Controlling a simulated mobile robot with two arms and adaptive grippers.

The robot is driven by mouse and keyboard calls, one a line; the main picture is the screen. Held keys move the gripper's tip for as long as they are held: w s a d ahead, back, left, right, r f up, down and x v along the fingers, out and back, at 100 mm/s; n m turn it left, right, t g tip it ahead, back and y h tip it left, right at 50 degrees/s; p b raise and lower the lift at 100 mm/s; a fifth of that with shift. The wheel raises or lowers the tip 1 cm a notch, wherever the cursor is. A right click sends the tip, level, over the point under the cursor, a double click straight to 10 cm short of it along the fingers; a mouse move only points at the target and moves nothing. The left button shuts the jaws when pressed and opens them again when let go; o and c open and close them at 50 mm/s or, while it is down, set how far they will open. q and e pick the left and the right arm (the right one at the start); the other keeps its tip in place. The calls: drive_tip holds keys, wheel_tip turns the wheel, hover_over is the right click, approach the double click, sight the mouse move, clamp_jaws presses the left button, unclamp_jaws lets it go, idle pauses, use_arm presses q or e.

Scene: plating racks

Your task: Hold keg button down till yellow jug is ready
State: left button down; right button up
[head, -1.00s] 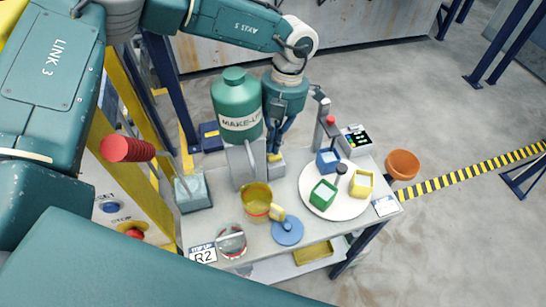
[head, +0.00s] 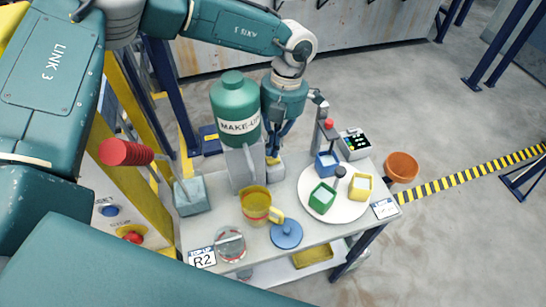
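The green keg (head: 236,104) marked MAKE-UP sits on a grey stand (head: 241,168) at the back of the bench. The yellow jug (head: 255,201) stands upright in front of the stand, its handle to the right. How full it is I cannot tell clearly. My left gripper (head: 273,151) points down just right of the keg stand, its fingers close together and holding nothing visible. Its tips are at a small grey block with a yellow top (head: 274,162). The fingers hide part of it, and contact is hard to judge. My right gripper is out of view.
A round white plate (head: 315,211) holds green, blue and yellow square cups. A blue lid (head: 286,234) and a round clear-topped dish (head: 230,245) lie at the bench front. A grey-green box (head: 193,196) is at left, an orange pot (head: 402,166) beyond the right edge.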

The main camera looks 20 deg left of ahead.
sight(273, 160)
use_arm(q)
drive_tip(key=shift+f, duration=0.15)
idle(0.5)
drive_tip(key=shift+b+x, duration=0.7)
drive_tip(key=shift+x, duration=0.2)
drive_tip(key=shift+w, duration=0.1)
idle(6.3)
